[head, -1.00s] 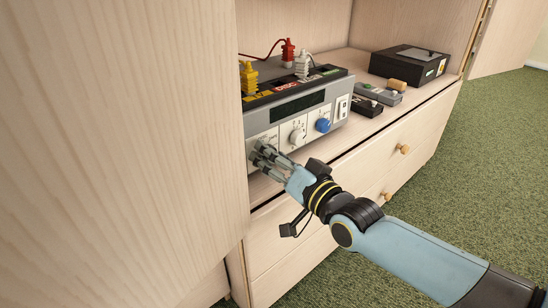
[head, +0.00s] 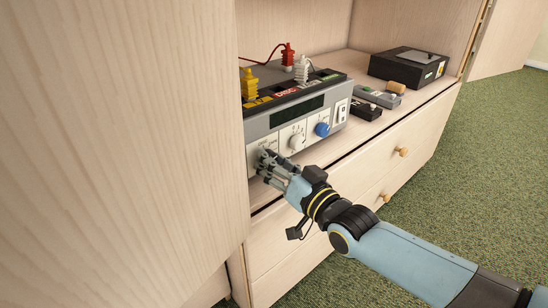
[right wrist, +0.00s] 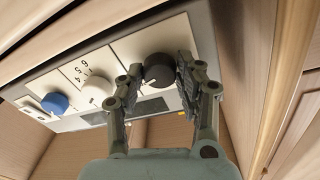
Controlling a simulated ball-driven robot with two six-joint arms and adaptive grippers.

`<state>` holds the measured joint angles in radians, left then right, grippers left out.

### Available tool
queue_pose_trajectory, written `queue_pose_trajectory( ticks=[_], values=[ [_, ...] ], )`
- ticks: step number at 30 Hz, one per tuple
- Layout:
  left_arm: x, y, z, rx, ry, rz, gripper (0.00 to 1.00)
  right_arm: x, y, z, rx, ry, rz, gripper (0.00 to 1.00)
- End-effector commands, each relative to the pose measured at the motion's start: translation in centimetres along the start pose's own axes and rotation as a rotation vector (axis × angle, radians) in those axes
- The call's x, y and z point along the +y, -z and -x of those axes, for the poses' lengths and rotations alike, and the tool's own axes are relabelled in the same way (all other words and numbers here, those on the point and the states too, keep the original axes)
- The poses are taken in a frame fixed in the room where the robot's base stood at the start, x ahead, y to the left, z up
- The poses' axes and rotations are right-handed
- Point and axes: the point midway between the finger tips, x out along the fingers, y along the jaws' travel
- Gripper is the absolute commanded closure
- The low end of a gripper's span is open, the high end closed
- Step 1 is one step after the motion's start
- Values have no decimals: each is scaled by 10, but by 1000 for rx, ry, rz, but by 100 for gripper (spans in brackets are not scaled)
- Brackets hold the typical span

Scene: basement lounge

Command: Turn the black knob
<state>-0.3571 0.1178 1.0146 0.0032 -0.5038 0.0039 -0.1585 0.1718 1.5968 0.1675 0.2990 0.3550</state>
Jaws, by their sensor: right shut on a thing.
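The black knob (right wrist: 158,70) is on the white front panel of a grey device (head: 285,119). In the right wrist view it sits between the two fingers of my right gripper (right wrist: 160,77), which is shut on it. In the head view the right gripper (head: 265,160) is at the left end of the device's front panel, and its fingers largely hide the black knob. My left gripper is not in view.
A white knob (head: 297,140) and a blue knob (head: 322,129) sit to the right on the same panel. Yellow (head: 248,84), red and white plugs stand on top. A black box (head: 408,63) is farther along the shelf. A cabinet door (head: 120,150) fills the left.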

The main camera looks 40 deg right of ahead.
Motion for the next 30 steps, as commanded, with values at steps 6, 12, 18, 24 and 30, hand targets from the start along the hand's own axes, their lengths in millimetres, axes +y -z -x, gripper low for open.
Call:
queue_pose_trajectory(
  ticks=[6, 12, 18, 24, 30],
  values=[
    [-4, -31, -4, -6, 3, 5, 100, -1, 2, 0, 11, 7, 185, 97],
    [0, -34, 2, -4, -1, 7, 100, 0, 1, 0, 20, 14, 340, 97],
    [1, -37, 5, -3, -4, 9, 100, 0, 0, 0, 27, 19, 456, 97],
    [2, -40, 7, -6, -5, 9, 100, 0, -1, 0, 32, 22, 522, 97],
    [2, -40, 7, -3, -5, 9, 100, 0, -1, 0, 33, 23, 548, 97]
  ],
)
